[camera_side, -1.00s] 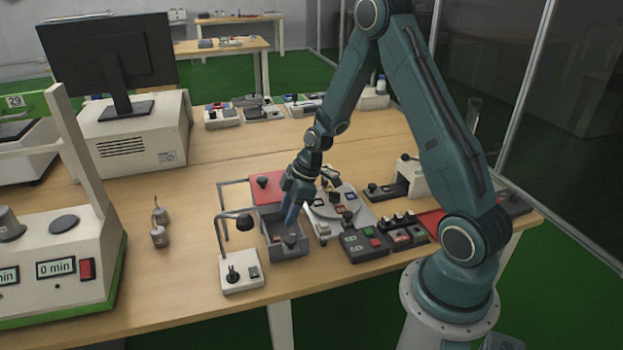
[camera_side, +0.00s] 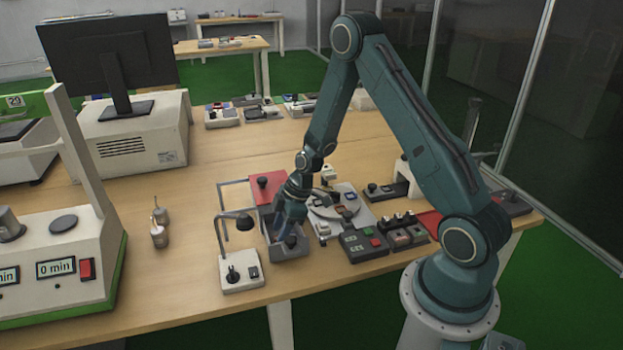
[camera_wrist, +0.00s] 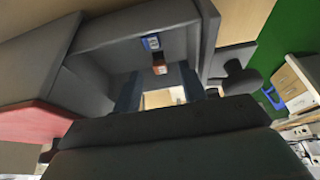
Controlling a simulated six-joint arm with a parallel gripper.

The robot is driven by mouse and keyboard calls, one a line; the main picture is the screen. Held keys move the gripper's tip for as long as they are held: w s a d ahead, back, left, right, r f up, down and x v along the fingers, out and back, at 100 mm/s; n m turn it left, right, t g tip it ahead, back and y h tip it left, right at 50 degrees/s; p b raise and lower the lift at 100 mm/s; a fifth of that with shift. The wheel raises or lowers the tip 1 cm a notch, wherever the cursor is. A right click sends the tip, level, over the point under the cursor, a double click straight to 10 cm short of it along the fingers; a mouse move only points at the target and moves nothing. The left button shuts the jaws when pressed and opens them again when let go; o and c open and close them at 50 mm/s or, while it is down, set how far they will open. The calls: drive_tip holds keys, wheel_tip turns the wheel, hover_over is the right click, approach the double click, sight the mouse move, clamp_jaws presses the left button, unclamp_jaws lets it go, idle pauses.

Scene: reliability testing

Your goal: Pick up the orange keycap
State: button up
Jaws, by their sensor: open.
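The orange keycap (camera_wrist: 159,67) is small and lies inside a grey open box (camera_wrist: 135,56). In the wrist view it shows close to the gap between my fingers, just below a blue keycap (camera_wrist: 151,42). My gripper (camera_wrist: 158,88) is open, one dark finger on each side of the gap, with nothing seen held. In the side view the grey box (camera_side: 289,254) stands on the table, and my gripper (camera_side: 292,236) reaches down into it. The keycaps are hidden there by the box wall and my gripper.
A pale keycap-like piece (camera_wrist: 163,98) shows between my fingers. A red plate (camera_side: 265,186) lies behind the box. A small lamp unit (camera_side: 240,278) stands left of it, and a round turntable (camera_side: 338,206) and button boxes (camera_side: 364,246) stand right.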

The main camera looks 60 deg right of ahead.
drive_tip(key=shift+x, duration=1.1)
clamp_jaws()
